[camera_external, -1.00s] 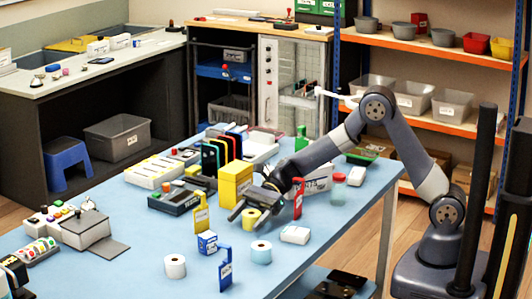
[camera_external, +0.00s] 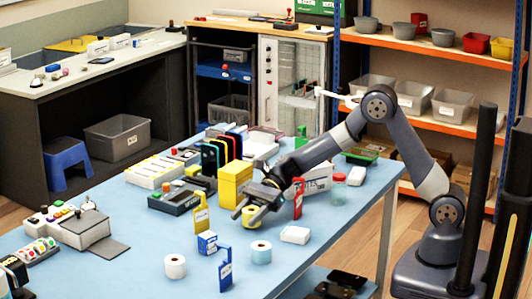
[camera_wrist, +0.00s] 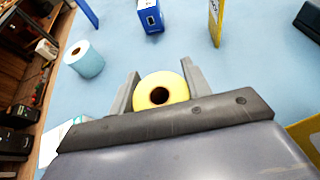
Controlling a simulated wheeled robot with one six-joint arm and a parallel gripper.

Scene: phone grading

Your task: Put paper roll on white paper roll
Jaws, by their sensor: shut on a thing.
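A yellow paper roll (camera_external: 249,222) stands on the blue table, and my gripper (camera_external: 246,213) is shut on it. In the wrist view the yellow roll (camera_wrist: 160,84) sits upright between the two grey fingers (camera_wrist: 160,90). The white paper roll (camera_external: 175,268) stands upright, apart from my gripper, at the lower left near the table's front edge. I cannot make out the white roll in the wrist view.
A small blue box (camera_external: 207,243) and a blue tag (camera_external: 225,272) stand near the rolls. A yellow tag (camera_external: 201,219), a yellow box stack (camera_external: 235,184) and a red tag (camera_external: 298,198) are near my gripper. A white block (camera_external: 295,235) lies to the right.

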